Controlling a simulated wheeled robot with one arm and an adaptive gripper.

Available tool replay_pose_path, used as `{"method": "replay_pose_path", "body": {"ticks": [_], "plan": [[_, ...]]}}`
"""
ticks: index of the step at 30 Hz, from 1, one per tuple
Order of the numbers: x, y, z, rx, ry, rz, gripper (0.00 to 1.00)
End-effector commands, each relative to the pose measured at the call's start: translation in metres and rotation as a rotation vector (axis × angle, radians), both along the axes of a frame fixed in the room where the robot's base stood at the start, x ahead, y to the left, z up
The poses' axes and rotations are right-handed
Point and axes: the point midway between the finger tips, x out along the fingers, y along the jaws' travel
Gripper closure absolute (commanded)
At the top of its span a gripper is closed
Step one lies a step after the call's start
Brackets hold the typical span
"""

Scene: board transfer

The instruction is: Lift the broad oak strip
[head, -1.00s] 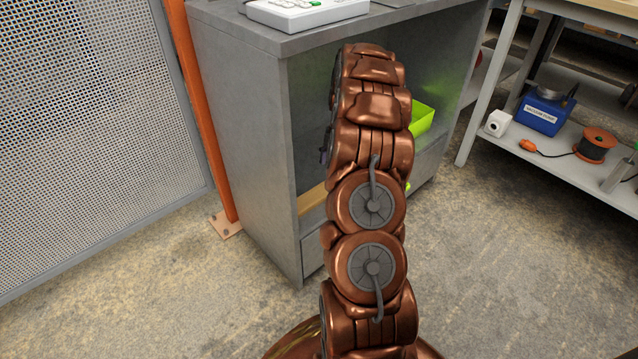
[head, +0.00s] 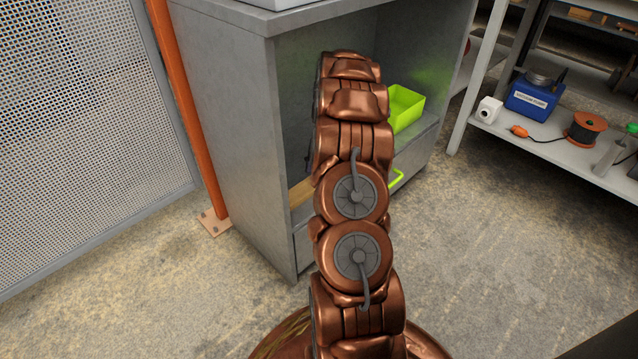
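A light brown wooden piece (head: 301,193), perhaps the oak strip, shows its left end on the low shelf inside the grey cabinet (head: 228,130). The rest of it is hidden behind my copper-coloured arm. My arm reaches up and away into the cabinet opening. My gripper is hidden behind the arm, so I cannot see its fingers or whether it touches the wood.
A bright green bin (head: 406,110) stands in the cabinet, right of my arm. An orange post (head: 188,115) and mesh fence (head: 85,130) stand at the left. A shelf rack (head: 560,150) with a blue pump (head: 535,100) and cable reel (head: 586,129) is at the right. The floor between is clear.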

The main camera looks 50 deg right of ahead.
Motion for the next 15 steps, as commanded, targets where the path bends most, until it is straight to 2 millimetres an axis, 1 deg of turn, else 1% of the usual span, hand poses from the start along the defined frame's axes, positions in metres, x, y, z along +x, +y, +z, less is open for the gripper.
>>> {"method": "replay_pose_path", "body": {"ticks": [6,15], "plan": [[0.0011,0.0006,-0.0002,-0.001,-0.001,0.002,0.14],[0.0013,0.0007,-0.0001,-0.001,-0.001,0.002,0.45]]}}
